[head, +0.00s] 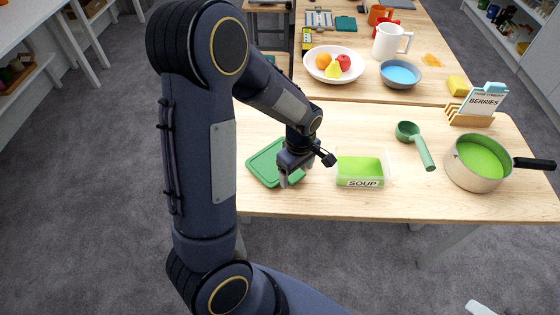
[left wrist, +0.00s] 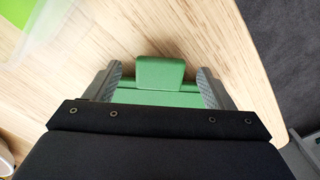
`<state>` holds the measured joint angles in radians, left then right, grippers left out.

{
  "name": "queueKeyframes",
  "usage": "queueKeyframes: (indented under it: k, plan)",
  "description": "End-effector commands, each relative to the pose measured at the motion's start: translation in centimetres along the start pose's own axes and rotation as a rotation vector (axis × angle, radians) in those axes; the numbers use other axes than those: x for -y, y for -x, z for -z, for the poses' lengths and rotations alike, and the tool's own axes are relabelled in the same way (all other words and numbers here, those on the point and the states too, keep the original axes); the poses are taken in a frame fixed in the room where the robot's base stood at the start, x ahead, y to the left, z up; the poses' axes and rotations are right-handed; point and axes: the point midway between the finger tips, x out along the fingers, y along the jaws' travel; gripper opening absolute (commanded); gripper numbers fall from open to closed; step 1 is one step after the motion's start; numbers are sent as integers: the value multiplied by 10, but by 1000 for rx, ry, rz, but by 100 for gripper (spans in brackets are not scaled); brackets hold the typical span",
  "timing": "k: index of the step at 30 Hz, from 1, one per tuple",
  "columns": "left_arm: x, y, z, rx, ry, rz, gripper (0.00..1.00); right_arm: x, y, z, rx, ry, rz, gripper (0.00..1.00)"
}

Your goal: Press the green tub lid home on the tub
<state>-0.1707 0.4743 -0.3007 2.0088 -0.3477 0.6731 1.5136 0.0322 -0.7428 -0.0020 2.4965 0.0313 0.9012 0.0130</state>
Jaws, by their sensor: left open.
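The green tub lid (head: 262,165) lies flat on the wooden table, left of the tub. The clear tub (head: 378,180) holds green soup, bears a SOUP label and stands uncovered. My left gripper (head: 292,180) is over the lid's right side, pointing down, its fingers open. In the left wrist view, the lid's raised tab (left wrist: 160,72) sits between the two spread fingertips (left wrist: 160,84), with gaps on both sides. Part of the lid is hidden by my gripper. The tub's corner shows at the upper left there. My right gripper is not in view.
Right of the tub are a green scoop (head: 415,142) and a pot (head: 468,170) of green soup with a dark handle. A card holder (head: 468,118) stands behind. A fruit bowl (head: 312,72), blue-filled bowl (head: 398,84) and white jug (head: 388,42) are further back. The table's front edge is close.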

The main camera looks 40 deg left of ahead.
Motion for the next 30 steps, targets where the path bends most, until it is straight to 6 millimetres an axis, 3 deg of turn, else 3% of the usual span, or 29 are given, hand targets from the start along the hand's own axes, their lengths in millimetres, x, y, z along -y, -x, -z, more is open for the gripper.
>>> queueKeyframes:
  k: [3, 10, 21, 30]
  plan:
    - [0, -10, 0, 1, 0, 1, 76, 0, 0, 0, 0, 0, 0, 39]
    - [0, -11, 0, 1, -1, -1, 76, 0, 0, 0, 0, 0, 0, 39]
    - [0, -10, 0, 1, -1, -1, 28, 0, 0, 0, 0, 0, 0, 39]
    - [0, -8, 0, 1, -1, -2, 27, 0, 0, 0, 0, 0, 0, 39]
